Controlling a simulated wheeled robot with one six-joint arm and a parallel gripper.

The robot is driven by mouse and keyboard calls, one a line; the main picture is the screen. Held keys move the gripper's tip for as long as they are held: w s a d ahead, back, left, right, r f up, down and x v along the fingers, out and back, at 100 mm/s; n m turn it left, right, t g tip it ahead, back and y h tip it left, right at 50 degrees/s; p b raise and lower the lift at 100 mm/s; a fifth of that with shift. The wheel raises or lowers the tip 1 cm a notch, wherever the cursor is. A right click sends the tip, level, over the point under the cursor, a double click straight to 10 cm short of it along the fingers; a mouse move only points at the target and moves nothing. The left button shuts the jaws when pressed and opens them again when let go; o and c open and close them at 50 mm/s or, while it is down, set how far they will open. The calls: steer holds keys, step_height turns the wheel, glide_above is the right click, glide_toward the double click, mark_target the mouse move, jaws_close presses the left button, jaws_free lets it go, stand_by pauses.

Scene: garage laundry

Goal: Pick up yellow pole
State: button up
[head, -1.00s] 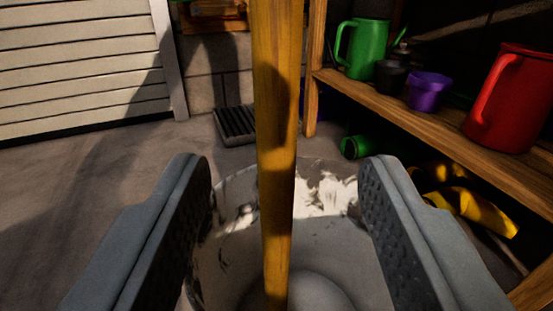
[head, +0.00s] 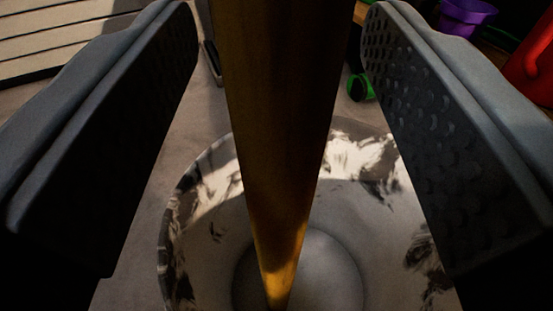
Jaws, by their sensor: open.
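The yellow pole (head: 281,120) stands in the middle of the head view, with its lower end inside a round white container with dark marks (head: 205,190). Its upper part is in shadow and runs out of the top of the picture. My gripper (head: 280,45) is open, with one finger on each side of the pole. Gaps show between the pole and both fingers. The pole's top end is out of view.
A purple cup (head: 465,17) and a red jug (head: 533,60) are at the upper right. A green object (head: 361,87) lies on the floor behind the container. A pale slatted panel (head: 55,35) is at the upper left. Grey floor shows left of the container.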

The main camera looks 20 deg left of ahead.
steer(key=shift+c, duration=0.4)
jaws_close()
step_height(320, 180, up, 10)
stand_by(0.6)
steer(key=shift+r, duration=0.15)
steer(key=shift+r, duration=1.95)
